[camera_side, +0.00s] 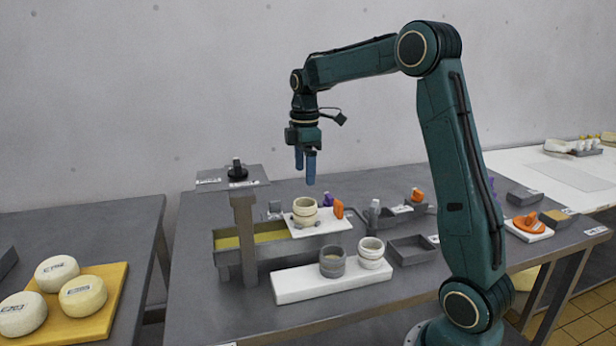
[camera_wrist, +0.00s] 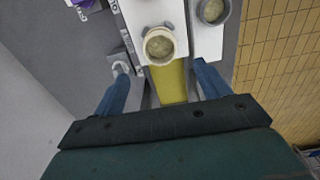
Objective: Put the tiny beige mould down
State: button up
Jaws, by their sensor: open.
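A small beige mould (camera_side: 305,211) stands upright on a white board (camera_side: 329,223) over the trough; it looks like two stacked rings. In the wrist view it is a round open cup (camera_wrist: 159,46) with pale stuff inside, ahead of my fingers. My gripper (camera_side: 305,172) is open and empty, pointing down above the mould with a clear gap. Both blue fingers show in the wrist view (camera_wrist: 161,72), with nothing between them. A grey mould (camera_side: 332,262) and a pale cream mould (camera_side: 371,253) stand on the lower white slab (camera_side: 300,285).
The grey trough (camera_side: 229,243) holds yellowish stuff. An orange piece (camera_side: 338,209) is close to the mould. An empty grey tray (camera_side: 411,250) lies right. Cheeses on a yellow board (camera_side: 110,290) sit on the left table.

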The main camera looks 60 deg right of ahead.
jog(key=shift+a, duration=0.1)
jog(key=s+a+r+m+t, duration=0.2)
jog(key=s+a+r+m, duration=0.1)
jog(key=s+a, duration=0.5)
jog(key=s+a+r+m+t, duration=0.2)
jog(key=s+a+m, duration=0.1)
jog(key=s+a, duration=0.5)
jog(key=s+a+f+m+t, duration=0.1)
jog(key=s+a+f+m, duration=0.1)
jog(key=s, duration=0.4)
jog(key=shift+s+a+f+m+t, duration=0.25)
jog(key=shift+a+f+m, duration=0.2)
jog(key=shift+a, duration=0.7)
